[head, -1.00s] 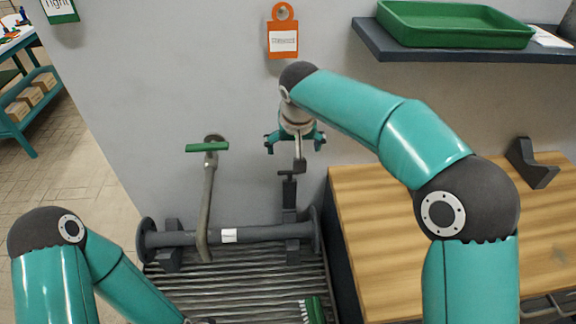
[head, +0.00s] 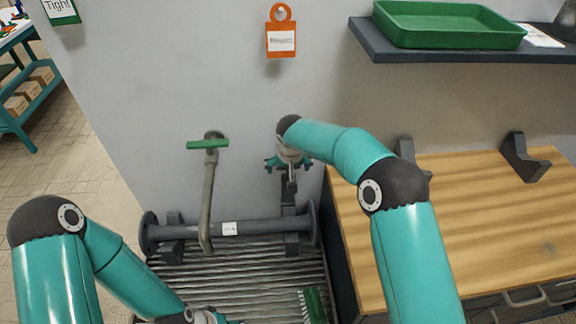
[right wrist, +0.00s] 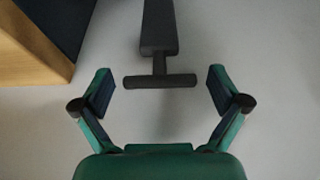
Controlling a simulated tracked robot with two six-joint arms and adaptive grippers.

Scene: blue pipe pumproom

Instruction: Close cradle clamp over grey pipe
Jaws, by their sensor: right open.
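The grey pipe (head: 265,229) lies level in its cradles low in front of the wall, with flanges at both ends and a white label. The cradle clamp (head: 290,189) stands upright at the pipe's right part, its arm raised and open. In the right wrist view the clamp's dark arm (right wrist: 159,30) ends in a T-shaped bar. My right gripper (head: 288,163) is at the top of the clamp. Its open fingers, also in the right wrist view (right wrist: 160,88), stand either side of the bar, apart from it. My left gripper (head: 207,317) is partly cut off at the bottom edge.
A bent grey pipe with a green handle (head: 208,144) rises in front of the grey pipe, left of the clamp. A wooden-topped cabinet (head: 455,220) stands close on the right. A shelf holds a green tray (head: 450,25).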

